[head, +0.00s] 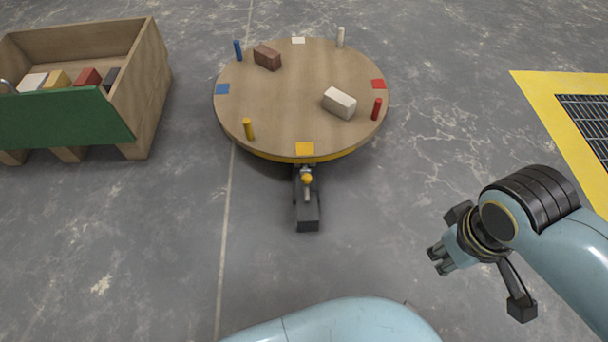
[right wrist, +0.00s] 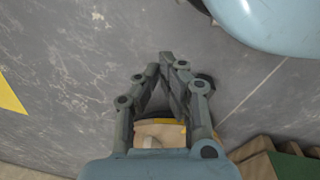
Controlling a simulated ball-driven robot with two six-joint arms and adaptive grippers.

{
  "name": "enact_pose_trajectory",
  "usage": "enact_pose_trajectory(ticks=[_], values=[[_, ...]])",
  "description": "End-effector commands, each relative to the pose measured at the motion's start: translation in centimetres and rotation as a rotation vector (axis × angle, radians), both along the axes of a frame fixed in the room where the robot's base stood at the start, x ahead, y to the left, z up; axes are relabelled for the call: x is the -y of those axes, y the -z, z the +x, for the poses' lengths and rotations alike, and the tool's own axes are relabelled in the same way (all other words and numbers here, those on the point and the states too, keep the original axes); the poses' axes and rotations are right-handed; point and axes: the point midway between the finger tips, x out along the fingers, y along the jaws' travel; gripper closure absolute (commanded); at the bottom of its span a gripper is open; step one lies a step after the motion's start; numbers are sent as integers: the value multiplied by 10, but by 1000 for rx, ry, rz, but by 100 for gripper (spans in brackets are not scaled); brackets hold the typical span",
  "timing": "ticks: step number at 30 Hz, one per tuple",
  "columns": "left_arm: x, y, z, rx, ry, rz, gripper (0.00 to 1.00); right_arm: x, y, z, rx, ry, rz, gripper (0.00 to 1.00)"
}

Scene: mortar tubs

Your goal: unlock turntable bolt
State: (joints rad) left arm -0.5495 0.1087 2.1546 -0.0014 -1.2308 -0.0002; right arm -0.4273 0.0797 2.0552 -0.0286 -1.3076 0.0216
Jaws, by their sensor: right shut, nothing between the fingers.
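The round wooden turntable (head: 290,85) with a yellow rim stands at the top middle of the head view. Its bolt (head: 307,179), with a yellow knob, sits at the turntable's front edge on a dark block (head: 307,213). My right gripper (head: 438,260) is at the lower right, well apart from the bolt and to its right. It is shut and empty; its fingertips meet in the right wrist view (right wrist: 166,62). Part of the turntable (right wrist: 160,132) shows between the fingers there. The bolt is not clear in that view. My left gripper is not in view.
The turntable carries a brown brick (head: 267,57), a cream brick (head: 340,102), several coloured pegs and coloured patches. A wooden bin (head: 152,90) with a green front and several blocks stands at left. A yellow-edged floor grate (head: 545,100) lies at right. Grey floor between is clear.

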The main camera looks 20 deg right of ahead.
Motion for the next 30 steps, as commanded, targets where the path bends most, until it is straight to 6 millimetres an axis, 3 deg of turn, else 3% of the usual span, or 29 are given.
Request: enact_pose_trajectory(ticks=[1,5,12,18,24,30], values=[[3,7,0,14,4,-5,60,-3,16,12,1,16,0,100],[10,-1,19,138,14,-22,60,-13,41,68,49,76,-2,100],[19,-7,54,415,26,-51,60,-48,83,194,162,152,21,100],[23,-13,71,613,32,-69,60,-91,94,286,245,157,54,100],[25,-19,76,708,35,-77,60,-115,93,327,282,147,73,100],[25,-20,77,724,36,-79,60,-119,93,332,288,144,75,100]])
